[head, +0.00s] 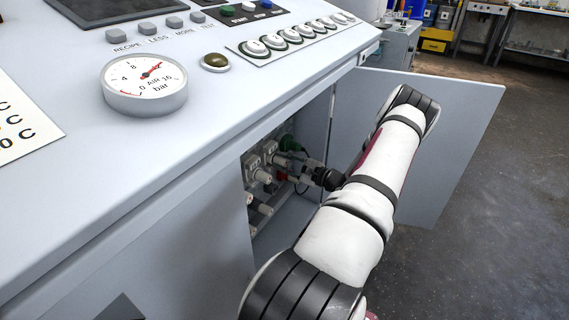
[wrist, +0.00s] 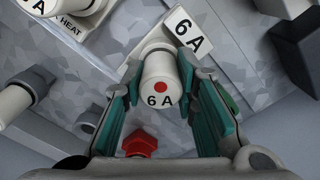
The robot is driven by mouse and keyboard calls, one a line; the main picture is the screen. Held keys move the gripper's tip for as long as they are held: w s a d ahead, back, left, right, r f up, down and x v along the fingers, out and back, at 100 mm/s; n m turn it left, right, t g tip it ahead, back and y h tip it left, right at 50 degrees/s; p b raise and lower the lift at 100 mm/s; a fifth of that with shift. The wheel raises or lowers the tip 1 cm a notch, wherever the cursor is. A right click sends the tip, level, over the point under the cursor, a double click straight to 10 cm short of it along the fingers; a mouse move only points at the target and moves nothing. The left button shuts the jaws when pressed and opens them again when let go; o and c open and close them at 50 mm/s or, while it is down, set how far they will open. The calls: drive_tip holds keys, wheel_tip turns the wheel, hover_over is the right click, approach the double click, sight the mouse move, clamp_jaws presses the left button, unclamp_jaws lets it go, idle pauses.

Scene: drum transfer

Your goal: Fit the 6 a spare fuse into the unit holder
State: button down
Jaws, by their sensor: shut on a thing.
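The white fuse (wrist: 160,85) shows in the wrist view, end-on, with a red dot and "6 A" on its cap. My gripper (wrist: 158,70) has its green-lined fingers on either side of the cap, shut on it. A square "6 A" plate (wrist: 189,31) is fixed right behind the fuse at the upper right. The fuse's far end is hidden, so I cannot tell whether it is seated in a holder. In the head view my gripper (head: 305,171) reaches into the open cabinet at the panel of fuse holders (head: 256,170), and the fuse cannot be made out.
A red knob (wrist: 139,143) sits just below the fuse. Other white caps stand at the upper left by a "HEAT" label (wrist: 69,26) and at the left (wrist: 12,100). A dark block (wrist: 299,45) is at the right. The open cabinet door (head: 465,130) stands behind my arm.

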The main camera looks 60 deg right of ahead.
drive_tip(key=shift+w, duration=0.1)
drive_tip(key=c, duration=1.2)
unclamp_jaws()
drive_tip(key=s+a, duration=0.1)
drive_tip(key=s, duration=1)
drive_tip(key=shift+s+a, duration=0.15)
drive_tip(key=shift+s, duration=0.25)
drive_tip(key=shift+s, duration=0.1)
